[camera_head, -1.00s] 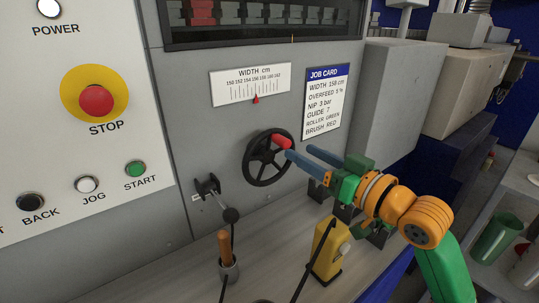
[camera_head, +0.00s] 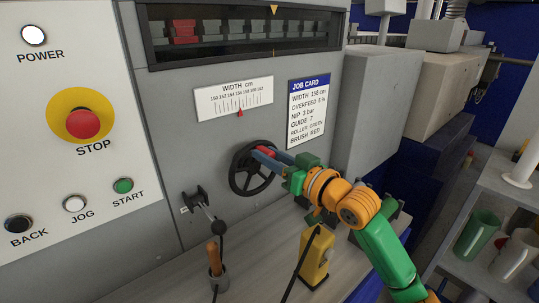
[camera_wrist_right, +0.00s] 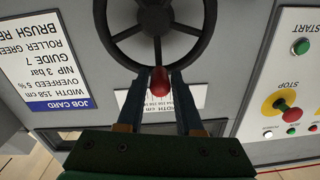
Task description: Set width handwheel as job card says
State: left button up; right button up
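The black width handwheel (camera_head: 235,178) is on the grey panel, with a red knob (camera_head: 267,151) at its upper right. The knob also shows in the wrist view (camera_wrist_right: 159,83). My right gripper (camera_head: 262,154) reaches in from the right; its two fingers stand either side of the knob, apart, with small gaps in the wrist view. The white width scale (camera_head: 233,98) has a red pointer (camera_head: 240,112) near its middle, about 156; the exact reading is too small to tell. The job card (camera_head: 307,112) reads width 158 cm. My left gripper is out of view.
Left are the yellow-ringed stop button (camera_head: 82,124) and the start button (camera_head: 123,186). Below the wheel are a small black crank (camera_head: 197,203), a wooden-handled tool in a holder (camera_head: 213,256) and a yellow device (camera_head: 315,258). Mugs (camera_head: 478,235) stand on a shelf at right.

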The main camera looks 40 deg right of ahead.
grip_shut()
dwell(1.1)
